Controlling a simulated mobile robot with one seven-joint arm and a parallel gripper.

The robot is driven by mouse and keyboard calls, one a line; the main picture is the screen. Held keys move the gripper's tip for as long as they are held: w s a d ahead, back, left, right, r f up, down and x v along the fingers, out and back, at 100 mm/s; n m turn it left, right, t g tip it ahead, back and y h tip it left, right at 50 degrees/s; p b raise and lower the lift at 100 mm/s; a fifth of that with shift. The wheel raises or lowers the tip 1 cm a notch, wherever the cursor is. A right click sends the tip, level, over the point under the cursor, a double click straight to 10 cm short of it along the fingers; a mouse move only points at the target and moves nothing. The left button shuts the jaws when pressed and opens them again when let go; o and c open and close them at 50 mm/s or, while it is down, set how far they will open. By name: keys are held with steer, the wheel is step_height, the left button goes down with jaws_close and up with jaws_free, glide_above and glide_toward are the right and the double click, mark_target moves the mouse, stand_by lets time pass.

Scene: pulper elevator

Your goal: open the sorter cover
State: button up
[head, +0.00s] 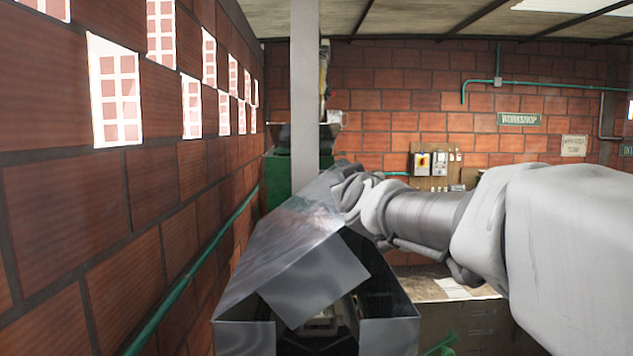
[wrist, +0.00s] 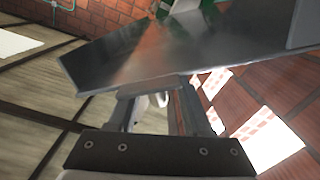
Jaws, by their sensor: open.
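The sorter cover (head: 285,240) is a shiny grey metal sheet at the lower middle of the head view. It stands tilted up over an open-topped metal box (head: 390,335), and part of the dark inside shows below it. My gripper (head: 347,180) is at the cover's far upper end, partly hidden behind the sheet. In the wrist view the cover (wrist: 190,50) lies across the top, just beyond the fingertips. My gripper (wrist: 160,95) is open, its two fingers apart, close to the cover's edge. I cannot tell whether they touch it.
A brick wall (head: 70,220) with a green pipe (head: 185,285) runs close along the left. A grey post (head: 305,100) stands behind the cover, beside a green machine (head: 277,180). A bench (head: 445,290) is at the right, below my arm.

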steer(key=shift+s+b, duration=0.35)
steer(key=shift+s, duration=2.25)
